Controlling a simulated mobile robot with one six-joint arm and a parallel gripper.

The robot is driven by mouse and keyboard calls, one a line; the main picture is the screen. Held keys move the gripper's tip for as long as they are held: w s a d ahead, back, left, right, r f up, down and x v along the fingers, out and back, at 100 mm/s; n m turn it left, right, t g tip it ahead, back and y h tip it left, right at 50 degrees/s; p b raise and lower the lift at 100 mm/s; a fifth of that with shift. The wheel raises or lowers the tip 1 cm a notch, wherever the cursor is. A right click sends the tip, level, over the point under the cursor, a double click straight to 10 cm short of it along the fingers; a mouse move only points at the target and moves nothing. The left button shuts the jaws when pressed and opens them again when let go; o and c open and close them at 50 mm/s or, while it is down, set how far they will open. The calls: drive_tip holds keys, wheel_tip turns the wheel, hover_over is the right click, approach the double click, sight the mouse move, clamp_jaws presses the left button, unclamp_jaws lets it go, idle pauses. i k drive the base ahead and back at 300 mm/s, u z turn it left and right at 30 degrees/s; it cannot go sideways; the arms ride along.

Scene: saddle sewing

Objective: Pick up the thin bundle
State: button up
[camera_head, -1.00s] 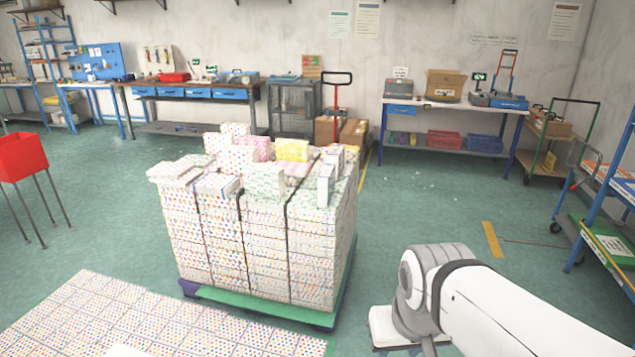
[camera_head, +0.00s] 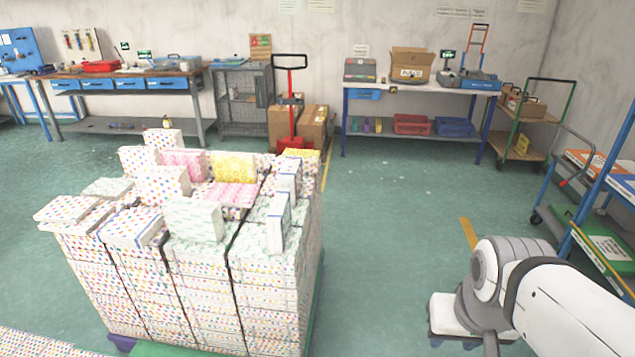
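A large strapped stack of patterned paper bundles (camera_head: 200,280) stands left of centre, with loose bundles on top. Narrow bundles stand on edge at its right side, one nearer (camera_head: 278,225) and one behind it (camera_head: 289,182). A flat, low bundle (camera_head: 68,208) lies at the top left corner, and another (camera_head: 108,187) lies behind it. I cannot tell for certain which one is the thin bundle. A thicker pale green bundle (camera_head: 194,219) stands at the front. My arm is at the lower right, apart from the stack; its gripper fingers are not visible.
The green floor (camera_head: 390,210) is clear between the stack and my arm. A red hand truck (camera_head: 291,115) and cardboard boxes (camera_head: 312,127) stand behind the stack. A white-topped workbench (camera_head: 420,88) is at the back, and trolleys and a blue rack (camera_head: 600,190) stand at the right.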

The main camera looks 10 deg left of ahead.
sight(279, 220)
drive_tip(key=u, duration=0.3)
drive_tip(key=i, duration=1.35)
drive_tip(key=u, duration=0.9)
drive_tip(key=k, duration=0.75)
drive_tip(key=u, duration=0.15)
drive_tip(key=i, duration=0.9)
drive_tip(key=z, duration=0.1)
